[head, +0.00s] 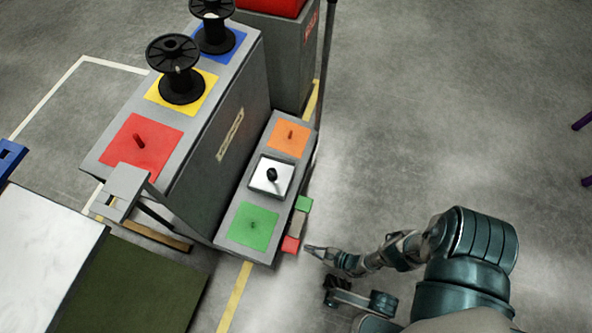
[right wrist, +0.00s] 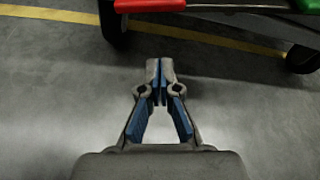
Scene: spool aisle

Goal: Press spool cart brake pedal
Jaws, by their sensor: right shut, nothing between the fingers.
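The spool cart (head: 213,232) is a grey two-level cart with coloured squares on top. On its right side, low down, a narrow pedal bar (head: 297,224) has a red end (head: 290,244) and a green end (head: 303,203). The red end also shows at the top of the right wrist view (right wrist: 150,5), with the green end (right wrist: 306,5) to its right. My right gripper (head: 308,248) is shut and empty, just right of the red end. In the right wrist view its fingertips (right wrist: 160,64) point toward the red end, with a gap of floor between.
Black spools (head: 174,69) stand on the cart's upper level. Dark wheels (right wrist: 302,59) show beneath the pedal bar. A dark vertical post (head: 326,60) rises behind the cart. A pale-topped surface (head: 40,240) lies at left.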

